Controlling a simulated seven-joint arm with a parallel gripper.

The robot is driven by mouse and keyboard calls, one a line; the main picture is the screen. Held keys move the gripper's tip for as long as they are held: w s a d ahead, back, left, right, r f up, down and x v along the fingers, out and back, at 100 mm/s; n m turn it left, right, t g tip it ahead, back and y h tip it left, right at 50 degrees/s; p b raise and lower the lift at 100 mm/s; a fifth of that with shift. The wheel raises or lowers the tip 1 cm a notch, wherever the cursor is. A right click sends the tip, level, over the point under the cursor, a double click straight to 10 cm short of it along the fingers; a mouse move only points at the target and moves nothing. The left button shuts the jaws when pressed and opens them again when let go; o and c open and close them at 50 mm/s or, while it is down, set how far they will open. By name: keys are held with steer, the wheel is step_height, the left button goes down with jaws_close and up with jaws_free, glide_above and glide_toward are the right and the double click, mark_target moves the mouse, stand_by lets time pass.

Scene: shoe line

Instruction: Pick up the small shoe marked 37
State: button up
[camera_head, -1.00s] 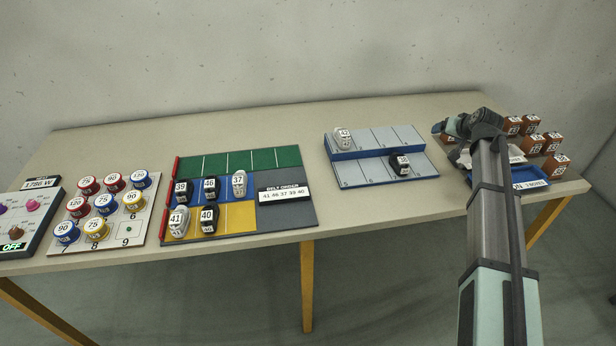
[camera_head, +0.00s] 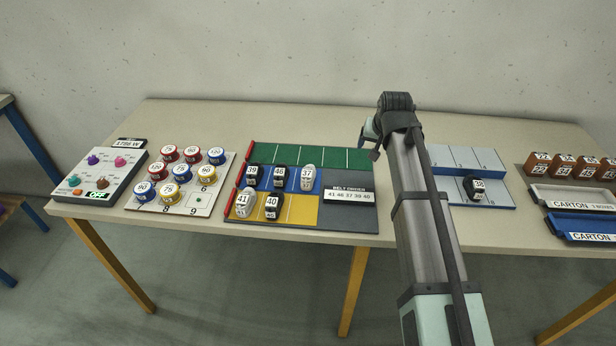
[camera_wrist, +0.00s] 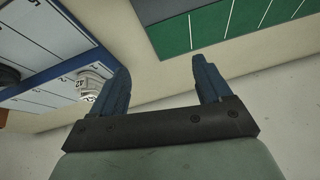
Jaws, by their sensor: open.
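The small shoe marked 37 (camera_head: 307,178) is white and grey and stands on the blue band of the belt board (camera_head: 346,215), at the right end of the upper shoe row. Black shoes 39 (camera_head: 253,176) and 46 (camera_head: 279,177) stand to its left. White shoe 41 (camera_head: 243,204) and black shoe 40 (camera_head: 271,208) stand on the yellow band in front. My gripper (camera_wrist: 160,85) is open and empty in the wrist view, above the table between the grey rack and the green band. In the head view my arm mostly hides its fingers, right of the belt board.
The grey two-step rack (camera_head: 498,191) holds black shoe 38 (camera_head: 477,187); a white shoe marked 42 (camera_wrist: 92,82) shows on it in the wrist view. Carton trays (camera_head: 585,230) and brown boxes stand at the right.

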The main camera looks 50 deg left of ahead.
steer(key=n+h, duration=0.1)
glide_toward(307, 172)
steer(key=x, duration=0.6)
steer(key=shift+w+f, duration=0.1)
steer(key=shift+f, duration=0.05)
steer(key=shift+x, duration=2.7)
steer(key=shift+c, duration=0.2)
steer(key=c, duration=1.1)
